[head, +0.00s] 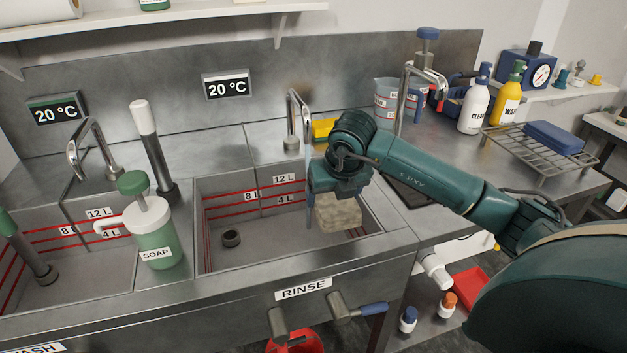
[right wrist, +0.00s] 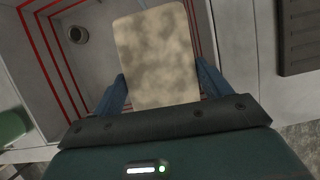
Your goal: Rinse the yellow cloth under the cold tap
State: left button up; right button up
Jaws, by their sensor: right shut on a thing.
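My right gripper (head: 338,205) is over the right part of the RINSE basin (head: 220,200), pointing down. It is shut on a flat, pale beige cloth (head: 340,218) with grey-brown blotches, which I take to be the yellow cloth. In the right wrist view the cloth (right wrist: 158,50) sits between the two blue fingers. The RINSE tap (head: 298,118) stands behind the basin, its spout just left of the gripper. A thin bluish vertical strip shows below the spout; I cannot tell whether it is water or a finger. My left gripper is out of view.
A green soap pump bottle (head: 155,235) stands left of the basin, by the WASH basin. A yellow object (head: 322,130) is partly hidden behind my gripper. A blue lever (head: 372,310) is on the bench front. Both displays read 20 °C. A wire rack (head: 500,138) is right.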

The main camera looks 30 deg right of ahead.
jog(key=shift+s+r+p, duration=0.45)
jog(key=shift+s+r, duration=0.35)
jog(key=shift+s, duration=0.05)
jog(key=shift+s+a+r+p, duration=0.1)
jog(key=shift+s+r+p, duration=0.1)
jog(key=shift+s+r, duration=0.55)
jog(key=shift+s+r+p, duration=0.15)
jog(key=shift+s+r, duration=0.35)
jog(key=shift+s, duration=0.4)
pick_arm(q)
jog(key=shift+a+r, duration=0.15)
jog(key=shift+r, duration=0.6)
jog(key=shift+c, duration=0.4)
